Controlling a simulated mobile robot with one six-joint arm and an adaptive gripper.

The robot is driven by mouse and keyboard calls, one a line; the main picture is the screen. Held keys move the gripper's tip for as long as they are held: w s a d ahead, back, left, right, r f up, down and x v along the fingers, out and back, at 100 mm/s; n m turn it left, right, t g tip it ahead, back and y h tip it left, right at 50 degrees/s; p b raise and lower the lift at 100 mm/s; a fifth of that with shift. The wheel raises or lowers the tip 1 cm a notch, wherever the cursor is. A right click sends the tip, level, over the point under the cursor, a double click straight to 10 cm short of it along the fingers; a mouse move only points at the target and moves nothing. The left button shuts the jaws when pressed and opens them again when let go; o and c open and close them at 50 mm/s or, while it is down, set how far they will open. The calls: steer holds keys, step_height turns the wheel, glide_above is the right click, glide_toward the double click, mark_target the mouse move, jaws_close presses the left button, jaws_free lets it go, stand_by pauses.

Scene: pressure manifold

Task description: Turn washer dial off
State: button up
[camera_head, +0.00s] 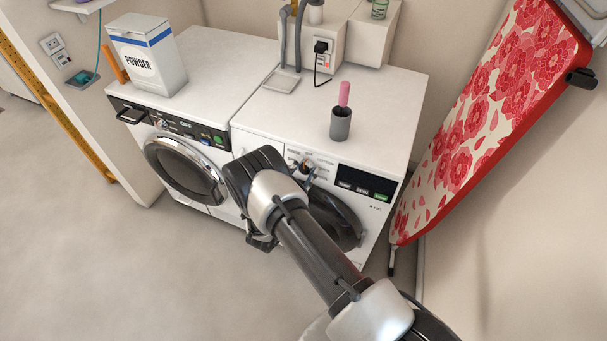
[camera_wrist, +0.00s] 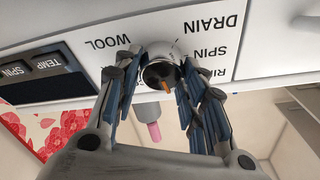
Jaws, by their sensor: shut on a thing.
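The washer (camera_head: 375,130) is the white right-hand machine, with a round dark door partly hidden behind my arm. Its dial (camera_wrist: 160,72) is a dark round knob with an orange mark, on a white label panel. The wrist view is upside down; DRAIN, SPIN and WOOL can be read around the dial, and an OFF label cannot be seen. The orange mark points down in that picture, slightly right. My gripper (camera_wrist: 162,78) has its fingers on both sides of the dial and is shut on it. In the head view my gripper (camera_head: 305,172) is at the washer's control panel.
A dark panel with TEMP and SPIN buttons (camera_wrist: 30,72) is beside the dial. A grey cup (camera_head: 341,125) with a pink item stands on the washer. A second machine (camera_head: 180,160) with a powder box (camera_head: 150,65) is left. A floral ironing board (camera_head: 490,110) leans right.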

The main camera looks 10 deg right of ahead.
steer(key=shift+w+a+r+m+g+b, duration=0.1)
steer(key=shift+m+g+b, duration=0.2)
steer(key=shift+m, duration=0.8)
steer(key=shift+h, duration=0.3)
steer(key=o, duration=1.1)
steer(key=shift+c, duration=0.2)
steer(key=v, duration=1.2)
